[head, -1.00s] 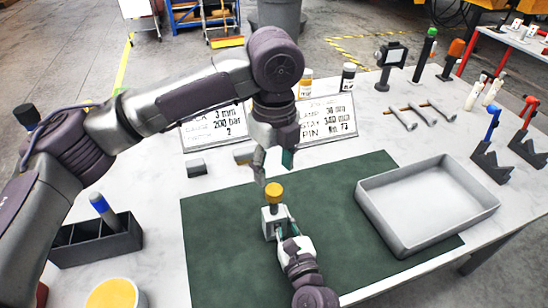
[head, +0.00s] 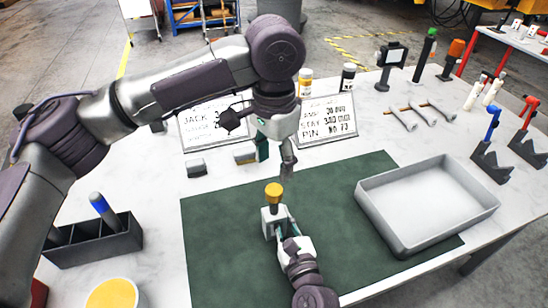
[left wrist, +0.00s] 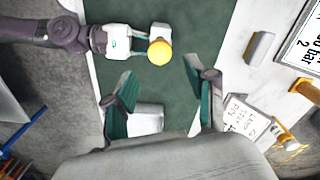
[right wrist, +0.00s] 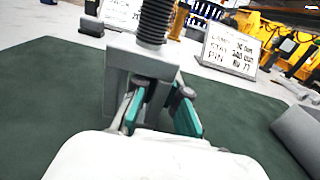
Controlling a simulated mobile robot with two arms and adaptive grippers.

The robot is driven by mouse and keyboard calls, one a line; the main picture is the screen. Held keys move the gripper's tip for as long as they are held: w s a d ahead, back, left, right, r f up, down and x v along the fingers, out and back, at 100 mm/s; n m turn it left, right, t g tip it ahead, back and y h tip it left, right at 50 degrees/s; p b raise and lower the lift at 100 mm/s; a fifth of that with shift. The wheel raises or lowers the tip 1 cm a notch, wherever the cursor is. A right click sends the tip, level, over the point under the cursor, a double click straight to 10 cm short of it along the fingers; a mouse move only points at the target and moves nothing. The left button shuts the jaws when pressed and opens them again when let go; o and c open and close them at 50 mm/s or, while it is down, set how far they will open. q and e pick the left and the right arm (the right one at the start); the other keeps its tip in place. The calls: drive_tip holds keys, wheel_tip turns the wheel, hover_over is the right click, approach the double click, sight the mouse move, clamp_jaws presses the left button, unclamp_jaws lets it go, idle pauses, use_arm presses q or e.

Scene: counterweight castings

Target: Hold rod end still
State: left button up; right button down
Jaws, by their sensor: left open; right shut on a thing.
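The rod end, a grey block (head: 270,215) with a yellow cap (head: 274,190) on top, stands upright on the green mat (head: 220,240). My right gripper (head: 279,232) is shut on the block from the near side. In the right wrist view its teal fingers (right wrist: 162,112) are at the block's lower part, and a dark ribbed rod (right wrist: 155,20) rises from the block. My left gripper (head: 276,156) is open and empty, above and behind the yellow cap, not touching it. In the left wrist view the cap (left wrist: 159,52) lies beyond the open fingers (left wrist: 163,100).
A grey tray (head: 380,215) lies at the right of the mat. Two sign boards (head: 328,122) and small grey blocks (head: 196,168) stand behind it. A dark divided holder (head: 110,243) and a yellow-topped pot (head: 112,293) are at left. The mat's left part is clear.

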sight(274, 189)
use_arm(q)
drive_tip(key=shift+f, duration=4.05)
clamp_jaws()
drive_tip(key=shift+m, duration=0.9)
drive_tip(key=shift+o, duration=0.5)
unclamp_jaws()
drive_tip(key=shift+r, duration=0.15)
